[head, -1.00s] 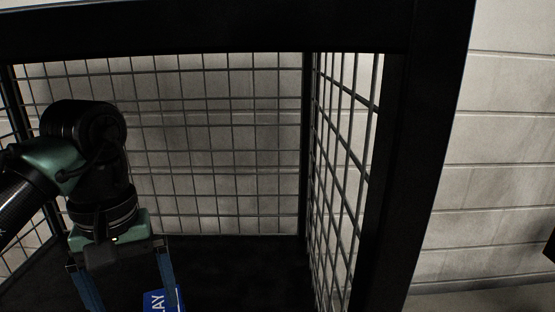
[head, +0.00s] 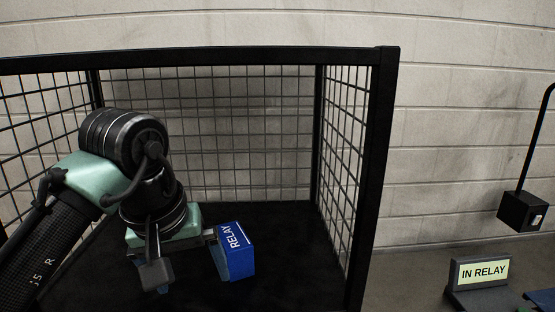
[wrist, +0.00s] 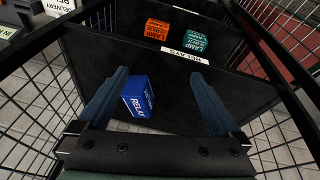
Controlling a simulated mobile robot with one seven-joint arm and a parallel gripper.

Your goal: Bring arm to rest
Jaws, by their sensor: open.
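My gripper (head: 186,272) is inside the black wire-mesh cage (head: 385,120), pointing down. It also shows in the wrist view (wrist: 160,78), with its two blue fingers spread wide and nothing clamped. A blue box lettered RELAY (head: 234,252) is on the dark cage floor (head: 285,270), at the right of the gripper in the head view. In the wrist view the blue box (wrist: 137,98) shows between the fingers, close beside the left one. I cannot tell whether that finger touches it.
In the wrist view, an orange box (wrist: 157,29) and a green box (wrist: 190,39) lie beyond a divider with a RELAYS label (wrist: 186,57).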

